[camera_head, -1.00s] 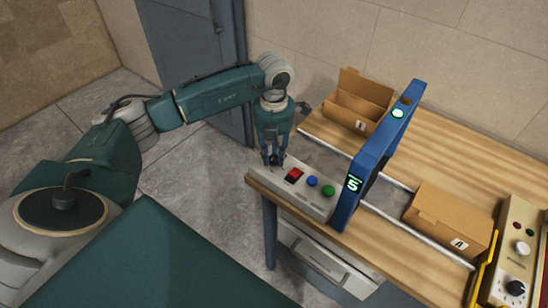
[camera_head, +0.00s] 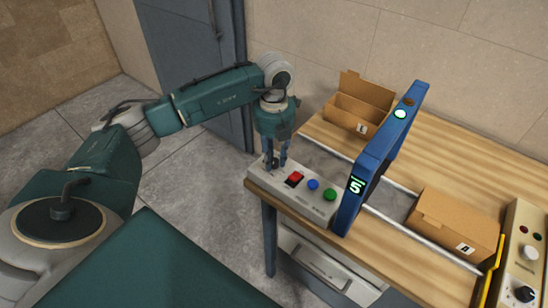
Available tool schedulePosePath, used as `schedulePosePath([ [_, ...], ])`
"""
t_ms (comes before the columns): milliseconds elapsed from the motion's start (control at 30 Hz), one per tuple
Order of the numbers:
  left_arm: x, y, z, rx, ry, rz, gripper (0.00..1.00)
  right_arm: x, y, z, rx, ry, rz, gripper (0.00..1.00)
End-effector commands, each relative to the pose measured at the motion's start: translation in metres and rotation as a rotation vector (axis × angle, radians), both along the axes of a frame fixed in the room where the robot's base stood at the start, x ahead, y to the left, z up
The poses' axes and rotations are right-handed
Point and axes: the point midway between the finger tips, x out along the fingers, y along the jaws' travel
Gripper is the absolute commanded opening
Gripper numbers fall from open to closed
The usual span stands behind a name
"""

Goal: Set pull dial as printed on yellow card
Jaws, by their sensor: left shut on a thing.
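A grey control box (camera_head: 318,207) lies along the near edge of the wooden table, with a red switch (camera_head: 294,179), a blue button (camera_head: 313,184) and a green button (camera_head: 330,194). My left gripper (camera_head: 276,162) points down at the left end of this box. It is shut on a small dark knob there, mostly hidden by the fingers, so its setting cannot be read. A blue frame (camera_head: 371,178) beside the box carries a green display (camera_head: 356,186) that seems to read 5. I cannot make out a yellow card. My right gripper is not in view.
Cardboard box 1 (camera_head: 345,118) stands open behind the blue frame, and closed cardboard box A (camera_head: 462,247) stands to the right. A cream panel (camera_head: 526,225) with a white knob and a black knob is at the right edge, beside a yellow bar (camera_head: 490,272).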

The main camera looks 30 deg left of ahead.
Motion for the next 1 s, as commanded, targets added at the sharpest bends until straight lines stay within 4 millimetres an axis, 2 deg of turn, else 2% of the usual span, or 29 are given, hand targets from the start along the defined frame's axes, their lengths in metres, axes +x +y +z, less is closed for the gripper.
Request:
schedulePosePath([
  [300,0.002,0.001,0.003,0.001,-0.007,0.003,0.00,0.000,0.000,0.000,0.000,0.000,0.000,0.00],
  [333,0.002,0.001,0.003,0.001,-0.007,0.003,0.31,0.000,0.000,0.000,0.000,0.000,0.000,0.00],
  [400,0.002,0.001,0.002,0.001,-0.006,0.002,0.45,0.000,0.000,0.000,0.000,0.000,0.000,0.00],
  [767,0.001,0.000,0.005,0.000,-0.004,0.001,0.45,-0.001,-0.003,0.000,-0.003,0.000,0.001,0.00],
  [867,0.002,0.001,0.018,0.001,-0.006,0.001,0.45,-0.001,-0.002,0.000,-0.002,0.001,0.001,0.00],
  [1000,0.002,0.001,0.046,0.001,-0.009,0.002,0.45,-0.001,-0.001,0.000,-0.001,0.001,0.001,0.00],
])
